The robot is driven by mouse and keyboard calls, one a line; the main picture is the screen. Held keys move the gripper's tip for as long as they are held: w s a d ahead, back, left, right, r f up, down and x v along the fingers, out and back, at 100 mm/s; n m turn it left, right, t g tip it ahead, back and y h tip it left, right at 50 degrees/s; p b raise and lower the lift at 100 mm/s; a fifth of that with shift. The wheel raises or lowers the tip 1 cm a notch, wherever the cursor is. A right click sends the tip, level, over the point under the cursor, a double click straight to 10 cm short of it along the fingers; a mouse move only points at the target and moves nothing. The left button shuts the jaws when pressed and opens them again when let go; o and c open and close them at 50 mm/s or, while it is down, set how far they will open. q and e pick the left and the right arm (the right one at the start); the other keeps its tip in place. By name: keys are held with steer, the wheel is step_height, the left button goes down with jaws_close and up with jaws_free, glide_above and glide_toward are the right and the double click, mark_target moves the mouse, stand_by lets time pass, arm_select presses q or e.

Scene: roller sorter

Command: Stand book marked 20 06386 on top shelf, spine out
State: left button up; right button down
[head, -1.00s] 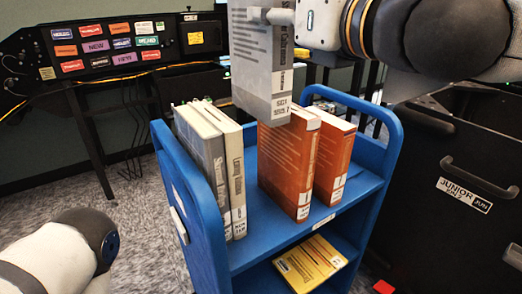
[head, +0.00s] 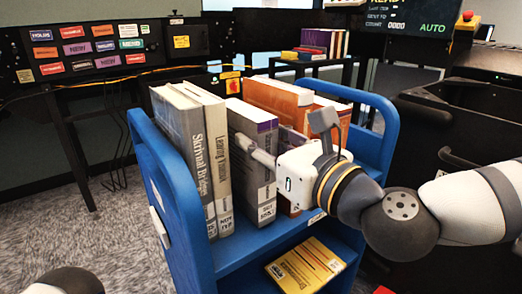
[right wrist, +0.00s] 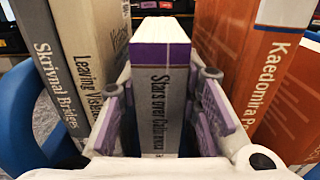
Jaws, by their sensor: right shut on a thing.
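A grey book with a purple band (head: 245,160) stands upright at the top shelf of the blue cart (head: 235,255), between two grey-and-cream books and the orange books. The number 20 06386 is too small to read. My right gripper (right wrist: 162,90) is shut on this book, one finger on each side. Whether its bottom edge touches the shelf I cannot tell. My left gripper is out of view.
To the left stand Skrivnal Bridges (head: 188,150) and a cream book (head: 217,160). To the right stand orange books (head: 280,98), close to my right gripper. A yellow book (head: 305,264) lies on the lower shelf. The cart's blue side panels bound the shelf.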

steer(key=shift+f, duration=0.45)
steer(key=shift+f, duration=0.2)
steer(key=c, duration=1.4)
jaws_free()
steer(key=shift+c, duration=0.2)
steer(key=shift+r, duration=0.1)
